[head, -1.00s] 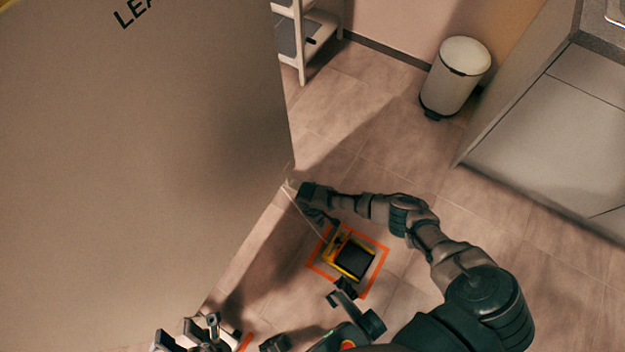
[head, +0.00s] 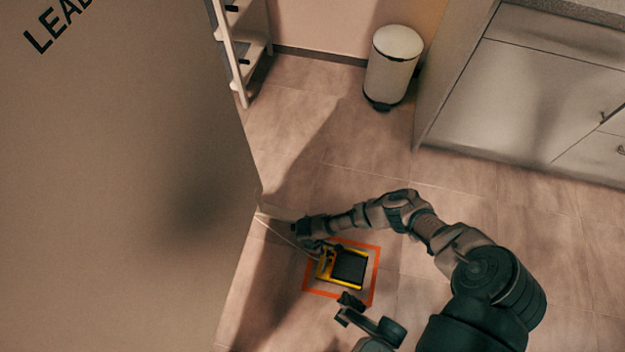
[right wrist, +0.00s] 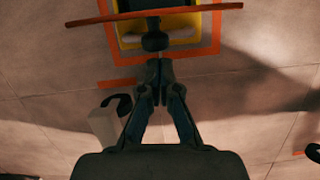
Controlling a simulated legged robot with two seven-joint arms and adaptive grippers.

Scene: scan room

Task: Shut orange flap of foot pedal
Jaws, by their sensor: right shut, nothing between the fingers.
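The yellow foot pedal (head: 326,270) with its black tread lies on the floor in the head view, inside an orange tape square. A pale cable runs from it toward the large panel. In the right wrist view the pedal's yellow body (right wrist: 190,38) is at the top. A thin orange-red bar (right wrist: 205,10) crosses it; it looks like the flap seen edge-on, but I cannot tell its angle. My right gripper (head: 318,244) is at the pedal's upper left. Its fingertips (right wrist: 158,66) are shut and empty, below the pedal in the wrist view.
A large beige panel (head: 120,190) fills the left, its edge close to my right gripper. A white bin (head: 391,65) and a shelf rack (head: 240,45) stand at the back. Cabinets (head: 530,105) line the right. Floor between pedal and cabinets is clear.

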